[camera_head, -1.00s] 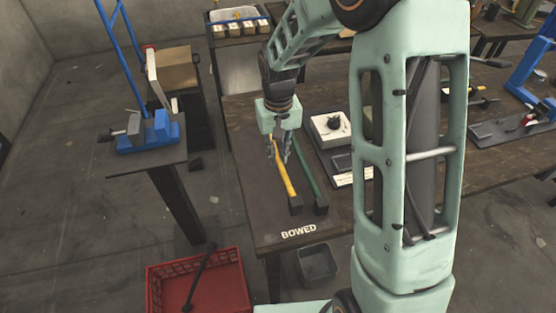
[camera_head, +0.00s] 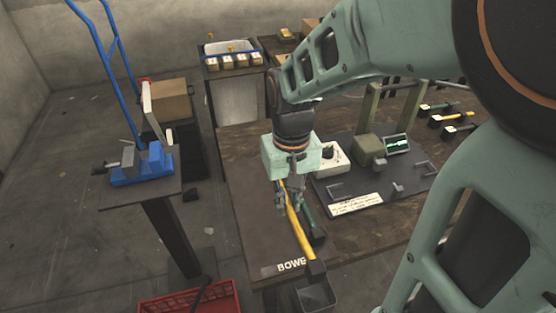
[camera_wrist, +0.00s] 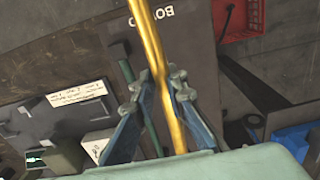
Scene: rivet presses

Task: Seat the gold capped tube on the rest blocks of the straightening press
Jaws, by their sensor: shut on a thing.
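The gold tube (camera_head: 298,228) has a dark cap at its near end and shows a slight bend in the wrist view (camera_wrist: 153,52). My gripper (camera_head: 288,198) is shut on it, with a finger on each side of the tube (camera_wrist: 167,100). The tube appears held above the dark mat, its near end covering part of the "BOWED" lettering. A grey base plate (camera_head: 345,192) to the right, with small rest brackets (camera_head: 335,191), an olive upright frame (camera_head: 368,112) and a screen, looks like the straightening press. Its label is too small to read.
A green tube (camera_head: 307,214) lies on the BOWED mat (camera_head: 247,215) beside the gold one. A white box with a dark knob (camera_head: 333,157) stands between mat and press. A blue vice-like press (camera_head: 145,165) is at left; a red crate (camera_head: 190,303) is below.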

